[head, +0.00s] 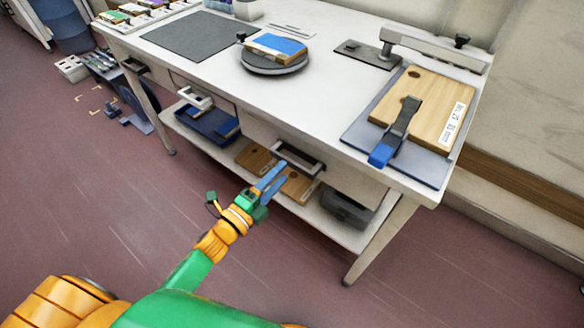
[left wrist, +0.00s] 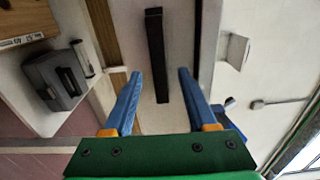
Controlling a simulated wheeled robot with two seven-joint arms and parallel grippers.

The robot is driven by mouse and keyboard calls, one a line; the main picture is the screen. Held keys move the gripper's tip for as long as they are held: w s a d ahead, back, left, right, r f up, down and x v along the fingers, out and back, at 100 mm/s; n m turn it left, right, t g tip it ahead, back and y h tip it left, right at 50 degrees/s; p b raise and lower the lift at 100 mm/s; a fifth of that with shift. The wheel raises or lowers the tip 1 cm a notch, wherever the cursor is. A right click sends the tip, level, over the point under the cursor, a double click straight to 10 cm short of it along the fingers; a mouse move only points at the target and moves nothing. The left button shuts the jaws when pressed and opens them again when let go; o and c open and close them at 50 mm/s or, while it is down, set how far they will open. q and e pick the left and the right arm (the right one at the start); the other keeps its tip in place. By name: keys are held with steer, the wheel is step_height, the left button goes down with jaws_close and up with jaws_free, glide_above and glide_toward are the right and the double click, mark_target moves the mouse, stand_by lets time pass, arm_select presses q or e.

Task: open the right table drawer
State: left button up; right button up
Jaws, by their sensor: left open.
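The white worktable (head: 330,60) has two drawers under its top. The right drawer front (head: 345,180) is pale and carries a dark bar handle (head: 301,158). My left gripper (head: 277,177) is open and empty, just in front of this handle, with its blue fingers towards it. In the left wrist view the black handle (left wrist: 155,45) lies lengthwise between the two blue fingers (left wrist: 160,72) in the picture, with clear space on both sides. I see no touch, and the depth between them is hard to tell. My right gripper is not in view.
The lower shelf (head: 335,228) holds a blue bin (head: 205,123), wooden boards (head: 257,158) and a grey case (head: 346,208). A clamped board (head: 425,100) lies on the top's right end. Floor in front is clear.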

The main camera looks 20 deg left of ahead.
mark_target(290, 166)
arm_select(q)
steer(key=x, duration=0.5)
steer(key=shift+w, duration=0.2)
jaws_close()
steer(key=shift+s+f, duration=0.1)
stand_by(1.0)
